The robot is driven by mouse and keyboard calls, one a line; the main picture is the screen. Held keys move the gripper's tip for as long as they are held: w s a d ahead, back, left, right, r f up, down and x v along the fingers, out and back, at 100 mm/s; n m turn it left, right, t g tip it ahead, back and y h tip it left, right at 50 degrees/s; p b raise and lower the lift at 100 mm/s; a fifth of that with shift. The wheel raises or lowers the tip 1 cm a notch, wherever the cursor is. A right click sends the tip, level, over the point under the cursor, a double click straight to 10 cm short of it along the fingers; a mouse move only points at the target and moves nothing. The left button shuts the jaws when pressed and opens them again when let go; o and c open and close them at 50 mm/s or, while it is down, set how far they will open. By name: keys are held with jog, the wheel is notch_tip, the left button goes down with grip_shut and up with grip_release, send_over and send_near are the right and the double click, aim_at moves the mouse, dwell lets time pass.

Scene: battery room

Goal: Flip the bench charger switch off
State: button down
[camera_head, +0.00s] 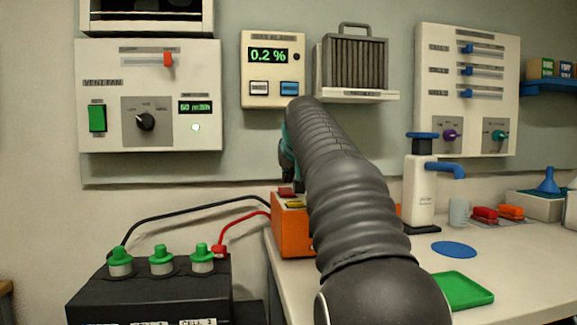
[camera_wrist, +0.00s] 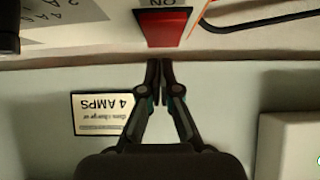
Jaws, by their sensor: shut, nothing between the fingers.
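In the wrist view, a red rocker switch (camera_wrist: 165,28) sits on a pale panel (camera_wrist: 85,48) with an upside-down ON label beside it. Which way the rocker is tipped is not clear. My gripper (camera_wrist: 160,63) is shut and empty, its fingertips together near the panel's edge, just below the switch in the picture. I cannot tell whether they touch the panel. In the head view my arm covers most of my gripper and the area behind it; I cannot make out this switch there.
A 4 AMPS notice (camera_wrist: 102,114) is beside the fingers. A black cable (camera_wrist: 250,20) curves near the switch. In the head view an orange box (camera_head: 291,238) with cables stands by my arm, the vent fan panel (camera_head: 90,70) at left and a white bottle (camera_head: 418,195) at right.

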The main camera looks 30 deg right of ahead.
aim_at(287, 191)
jog(key=shift+w+f, duration=0.1)
jog(key=shift+f, duration=0.65)
jog(key=shift+w+d+f+p, duration=0.1)
jog(key=shift+w+f+p, duration=0.25)
jog(key=shift+p, duration=0.25)
jog(key=shift+f, duration=0.2)
jog(key=shift+f, duration=0.1)
